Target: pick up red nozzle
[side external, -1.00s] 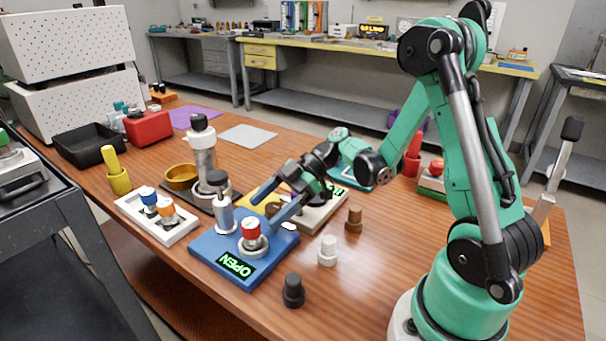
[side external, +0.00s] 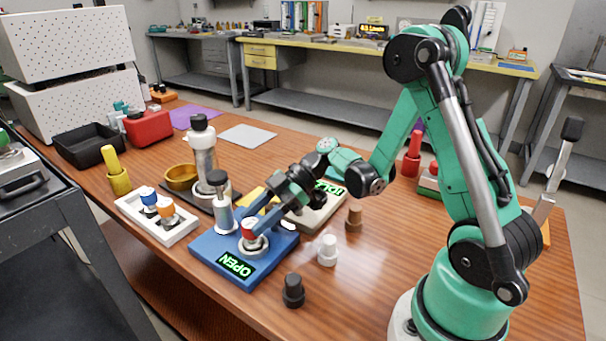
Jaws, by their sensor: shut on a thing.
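The red nozzle (side external: 249,226) has a red top and a pale lower part. It stands upright in a ring on the blue base (side external: 213,252), above the glowing OPEN label (side external: 237,265). My gripper (side external: 254,220) comes in from the upper right, with its blue fingers closed around the nozzle. The fingers cover part of the red top. The nozzle still sits at the ring; no gap under it can be made out.
A grey cylinder with a dark cap (side external: 221,205) stands close left of the nozzle. A white tray (side external: 182,237) holds blue and orange nozzles. White (side external: 327,250), brown (side external: 354,218) and black (side external: 293,290) nozzles stand on the table.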

